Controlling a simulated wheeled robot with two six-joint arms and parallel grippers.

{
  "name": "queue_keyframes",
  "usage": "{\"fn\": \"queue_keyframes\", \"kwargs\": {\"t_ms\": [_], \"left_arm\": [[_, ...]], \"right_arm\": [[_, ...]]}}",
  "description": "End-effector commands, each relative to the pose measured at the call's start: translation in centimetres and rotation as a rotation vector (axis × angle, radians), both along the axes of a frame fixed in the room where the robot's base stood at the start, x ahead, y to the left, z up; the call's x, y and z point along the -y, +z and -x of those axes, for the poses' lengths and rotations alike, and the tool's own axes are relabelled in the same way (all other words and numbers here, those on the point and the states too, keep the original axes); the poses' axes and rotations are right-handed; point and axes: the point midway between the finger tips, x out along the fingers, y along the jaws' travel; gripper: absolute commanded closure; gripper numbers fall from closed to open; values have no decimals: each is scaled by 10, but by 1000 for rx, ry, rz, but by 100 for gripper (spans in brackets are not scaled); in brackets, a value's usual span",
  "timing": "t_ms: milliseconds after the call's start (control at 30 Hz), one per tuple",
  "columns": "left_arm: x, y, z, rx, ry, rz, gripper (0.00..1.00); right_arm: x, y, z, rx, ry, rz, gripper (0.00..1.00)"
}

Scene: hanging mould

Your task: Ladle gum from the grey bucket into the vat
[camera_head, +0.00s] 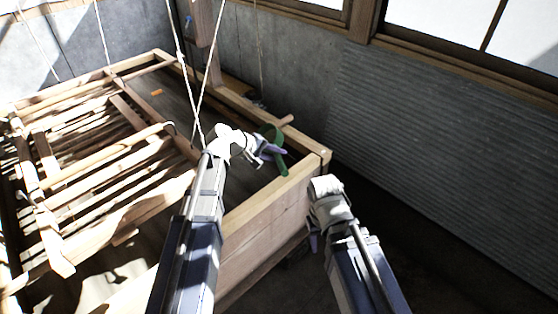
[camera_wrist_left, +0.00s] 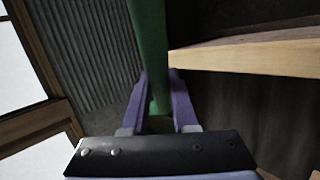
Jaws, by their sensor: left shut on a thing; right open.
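The vat (camera_head: 270,222) is a large wooden box with dark content; its rim and front wall show in the head view. My left gripper (camera_head: 270,151) is over the vat's right end, shut on a green ladle (camera_head: 281,166). In the left wrist view the ladle's green handle (camera_wrist_left: 148,40) runs up between the purple fingers of my left gripper (camera_wrist_left: 160,92). The ladle's bowl cannot be made out. My right gripper (camera_head: 313,238) is open, outside the vat's near right corner, partly hidden by its own wrist. I cannot make out the grey bucket.
A wooden slatted frame (camera_head: 90,180) lies across the vat's left part, with ropes (camera_head: 180,60) hanging nearby. A wooden stick (camera_head: 287,121) shows at the back rim. A corrugated wall (camera_head: 440,140) stands to the right. The floor between vat and wall is dark and looks clear.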

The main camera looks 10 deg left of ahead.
Motion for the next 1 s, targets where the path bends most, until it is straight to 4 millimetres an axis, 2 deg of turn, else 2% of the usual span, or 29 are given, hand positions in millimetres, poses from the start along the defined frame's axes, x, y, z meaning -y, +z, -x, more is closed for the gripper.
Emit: {"fn": "queue_keyframes", "kwargs": {"t_ms": [33,1000], "left_arm": [[-1,-6,2,11,2,18,100],[-17,-18,13,242,-1,347,100]], "right_arm": [[0,-10,0,0,0,0,50],[0,-101,0,0,0,0,50]]}}
